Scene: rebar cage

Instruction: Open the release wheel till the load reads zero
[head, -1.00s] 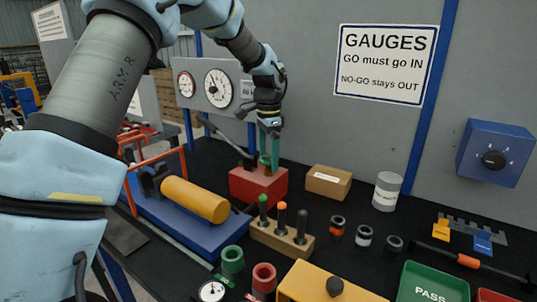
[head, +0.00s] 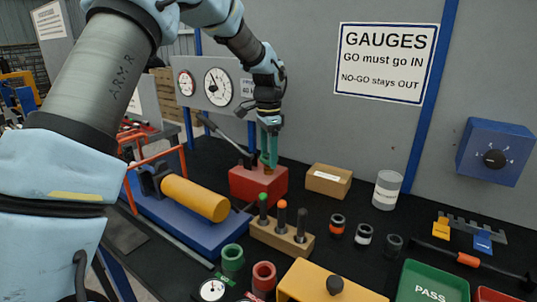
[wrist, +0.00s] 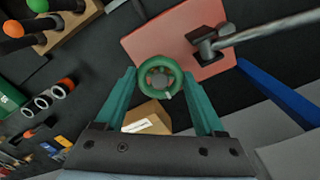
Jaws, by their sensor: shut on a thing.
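The release wheel (wrist: 172,89) is a small green ring on top of the red pump block (head: 258,188). My gripper (head: 269,160) points down over that block, its teal fingers shut on the wheel. In the wrist view the fingers (wrist: 160,80) stand on either side of the wheel. In the head view the fingers largely hide the wheel. A large white dial gauge (head: 218,88) is on the grey panel behind; its needle points to the upper left, and its numbers are too small to read. A smaller red-marked gauge (head: 186,83) is left of it.
The pump's grey lever (wrist: 270,30) slants up beside the wheel. A yellow cylinder (head: 195,198) lies on a blue base at left. A wooden block with several plug gauges (head: 282,236) stands in front, and a cardboard box (head: 328,181) to the right.

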